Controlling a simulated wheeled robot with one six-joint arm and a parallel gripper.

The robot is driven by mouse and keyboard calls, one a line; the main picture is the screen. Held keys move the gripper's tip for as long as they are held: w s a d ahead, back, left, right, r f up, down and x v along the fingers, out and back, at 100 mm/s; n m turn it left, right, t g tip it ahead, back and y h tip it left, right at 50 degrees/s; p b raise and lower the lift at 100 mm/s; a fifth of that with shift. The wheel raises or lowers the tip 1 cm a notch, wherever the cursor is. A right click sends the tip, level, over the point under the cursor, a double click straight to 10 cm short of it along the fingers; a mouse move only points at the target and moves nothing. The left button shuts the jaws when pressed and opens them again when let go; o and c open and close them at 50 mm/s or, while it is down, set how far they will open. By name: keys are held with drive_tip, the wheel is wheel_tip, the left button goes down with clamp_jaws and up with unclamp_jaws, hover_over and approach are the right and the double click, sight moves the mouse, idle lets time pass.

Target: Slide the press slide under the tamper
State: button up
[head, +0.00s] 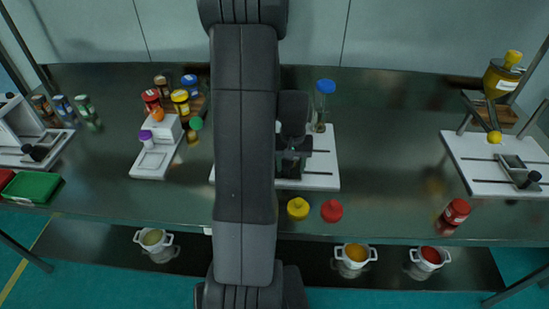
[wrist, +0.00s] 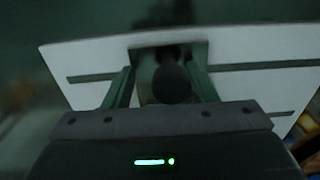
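My gripper (head: 293,165) is low over the middle white board (head: 325,165), and my arm hides much of that board. In the wrist view my gripper (wrist: 168,62) has its two fingers apart on either side of a dark round knob (wrist: 172,84). A gap shows between the knob and the left finger. The knob seems to belong to a slide on this slotted white board (wrist: 85,62), but the slide's body is mostly hidden. I cannot make out the tamper for certain in either view.
A tall blue-capped bottle (head: 324,100) stands at the middle board's back right. Yellow (head: 298,208) and red (head: 332,211) caps lie in front. Another slotted board (head: 460,160) with a hopper (head: 500,80) is at right. Several jars crowd the left rack.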

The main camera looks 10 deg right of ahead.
drive_tip(key=shift+s+d, duration=0.4)
drive_tip(key=shift+d, duration=1)
drive_tip(key=shift+s+d, duration=0.45)
drive_tip(key=shift+d, duration=0.95)
drive_tip(key=shift+s+d, duration=0.4)
drive_tip(key=shift+d, duration=1)
drive_tip(key=shift+o, duration=0.4)
drive_tip(key=o, duration=1)
drive_tip(key=shift+r, duration=0.1)
wheel_tip(320, 180, up, 9)
drive_tip(key=p, duration=0.6)
drive_tip(key=shift+p, duration=0.35)
drive_tip(key=shift+f, duration=0.2)
